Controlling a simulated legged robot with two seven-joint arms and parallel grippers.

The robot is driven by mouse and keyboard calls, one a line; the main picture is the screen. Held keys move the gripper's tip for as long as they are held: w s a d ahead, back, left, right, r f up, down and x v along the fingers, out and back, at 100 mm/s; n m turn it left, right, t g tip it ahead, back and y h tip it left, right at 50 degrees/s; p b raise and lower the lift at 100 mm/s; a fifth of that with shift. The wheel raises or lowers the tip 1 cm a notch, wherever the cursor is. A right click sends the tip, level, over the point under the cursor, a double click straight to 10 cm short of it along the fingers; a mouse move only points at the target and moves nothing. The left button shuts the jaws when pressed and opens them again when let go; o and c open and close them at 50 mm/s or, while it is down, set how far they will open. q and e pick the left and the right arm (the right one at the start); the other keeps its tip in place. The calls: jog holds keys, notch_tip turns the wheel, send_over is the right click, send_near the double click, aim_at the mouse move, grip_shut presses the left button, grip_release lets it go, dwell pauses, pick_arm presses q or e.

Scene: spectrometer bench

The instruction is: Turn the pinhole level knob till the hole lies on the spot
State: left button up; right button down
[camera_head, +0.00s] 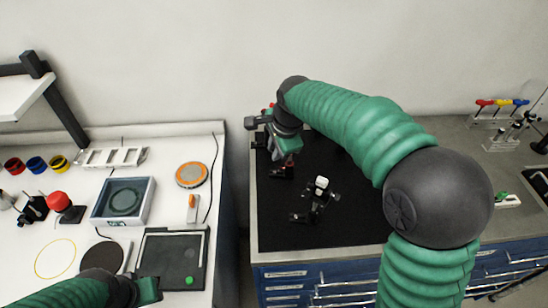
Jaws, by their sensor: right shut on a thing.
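My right gripper (268,128) reaches over the back left of the black breadboard (335,225), among small optic mounts. It is shut on a small part there that I take to be the pinhole level knob; the jaws and arm hide it. The hole and the light spot are too small or hidden to make out. A dark mount with a reddish part (284,168) stands just below the gripper. Another black mount with a white top (321,186) stands nearer the middle of the board. My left gripper (150,290) is low at the left, over the white bench; its jaws are unclear.
The white bench (130,165) at left holds a grey tray (122,202), an orange disc (192,175), a black panel (165,262) and colored rings. A gap separates it from the blue drawer cabinet (310,282). Racks with colored handles (500,103) stand at far right.

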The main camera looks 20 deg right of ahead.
jog(key=shift+d+r, duration=0.1)
jog(key=c, duration=1.4)
grip_release()
jog(key=shift+w+d, duration=0.1)
jog(key=shift+o, duration=0.2)
jog(key=v, duration=1.6)
jog(key=shift+r+p, duration=0.25)
jog(key=shift+p, duration=0.15)
